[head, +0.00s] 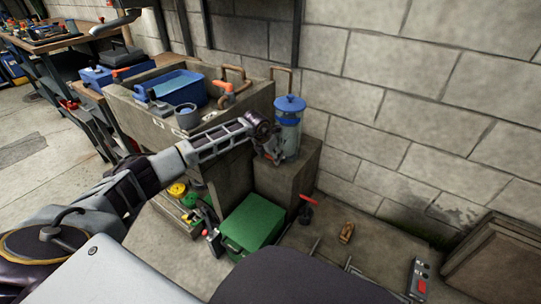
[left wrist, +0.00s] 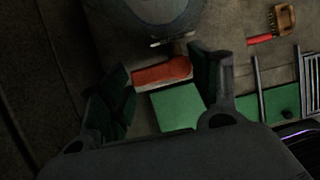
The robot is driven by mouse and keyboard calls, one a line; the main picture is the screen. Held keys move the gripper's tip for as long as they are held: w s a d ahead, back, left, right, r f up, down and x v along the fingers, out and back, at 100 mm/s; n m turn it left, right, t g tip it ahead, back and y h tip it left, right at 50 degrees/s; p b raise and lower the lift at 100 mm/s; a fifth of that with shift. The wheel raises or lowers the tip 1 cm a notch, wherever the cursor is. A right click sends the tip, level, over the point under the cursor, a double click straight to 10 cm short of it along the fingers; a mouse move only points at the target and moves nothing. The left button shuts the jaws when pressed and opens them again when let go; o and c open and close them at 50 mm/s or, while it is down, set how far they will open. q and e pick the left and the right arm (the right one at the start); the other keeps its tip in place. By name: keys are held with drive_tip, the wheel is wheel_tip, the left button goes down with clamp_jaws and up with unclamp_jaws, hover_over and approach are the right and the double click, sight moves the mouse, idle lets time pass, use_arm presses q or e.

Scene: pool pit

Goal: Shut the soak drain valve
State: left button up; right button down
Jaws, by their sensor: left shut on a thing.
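A clear canister with a blue lid (head: 289,104) stands upright on a concrete block beside the wall. My left gripper (head: 268,148) is at the near left side of the canister, low on it. In the left wrist view, the fingers of my left gripper (left wrist: 165,85) are on both sides of a red-orange lever (left wrist: 162,72), shut on it. The lever lies just below the rounded canister bottom (left wrist: 165,12). The valve body is hidden, and its lever's exact angle is hard to tell in the head view. My right gripper is not in view.
A green box (head: 252,222) sits on the floor below my left arm. A concrete trough with a blue bin (head: 178,86) stands at left. A red handle (head: 308,199), a wooden brush (head: 346,232) and a grey control box (head: 418,279) lie to the right. The block wall closes off the back.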

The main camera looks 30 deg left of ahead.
use_arm(q)
drive_tip(key=o, duration=1)
drive_tip(key=shift+r, duration=0.1)
drive_tip(key=v, duration=1.1)
drive_tip(key=shift+s+r, duration=0.2)
drive_tip(key=shift+r, duration=0.15)
